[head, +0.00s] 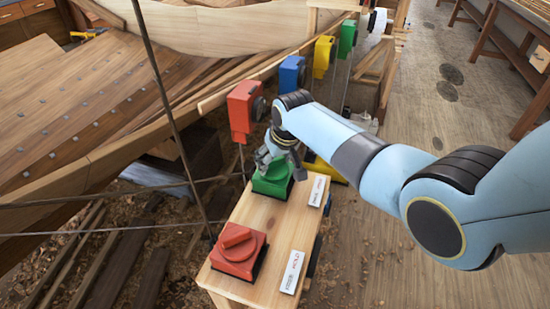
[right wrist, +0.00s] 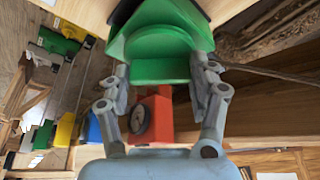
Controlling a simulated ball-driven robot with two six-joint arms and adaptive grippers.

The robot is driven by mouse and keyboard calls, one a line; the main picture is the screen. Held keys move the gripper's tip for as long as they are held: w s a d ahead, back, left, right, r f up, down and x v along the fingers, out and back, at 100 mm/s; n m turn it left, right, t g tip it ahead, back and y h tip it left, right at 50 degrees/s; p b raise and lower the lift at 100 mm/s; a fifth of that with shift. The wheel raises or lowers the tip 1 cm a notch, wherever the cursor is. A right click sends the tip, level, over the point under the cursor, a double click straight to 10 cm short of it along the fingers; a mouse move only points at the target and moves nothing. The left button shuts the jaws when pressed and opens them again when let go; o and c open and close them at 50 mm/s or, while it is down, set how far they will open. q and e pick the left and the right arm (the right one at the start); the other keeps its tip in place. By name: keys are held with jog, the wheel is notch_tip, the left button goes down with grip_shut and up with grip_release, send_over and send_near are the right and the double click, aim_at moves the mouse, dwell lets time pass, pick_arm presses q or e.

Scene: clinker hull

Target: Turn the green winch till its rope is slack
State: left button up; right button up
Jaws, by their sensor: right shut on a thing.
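The green winch (head: 272,184) stands on the wooden bench (head: 262,216), behind the red winch (head: 238,250) with its bar-shaped knob. My right gripper (head: 279,154) reaches down onto the top of the green winch. In the right wrist view the green winch (right wrist: 160,45) fills the upper middle, and my right gripper (right wrist: 162,85) has a finger on each side of its raised green grip, shut on it. A green box (head: 346,38) with a dark round face hangs on the rail at the back; I cannot tell whether its rope is taut. My left gripper is out of view.
Red (head: 242,110), blue (head: 291,73) and yellow (head: 322,55) boxes hang along the rail by the wooden hull. White labels (head: 318,190) lie on the bench's right side. Thin dark lines cross the left. The floor at right is open.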

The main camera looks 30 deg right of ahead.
jog(key=o, duration=1.2)
jog(key=shift+r, duration=0.1)
jog(key=v, duration=1.2)
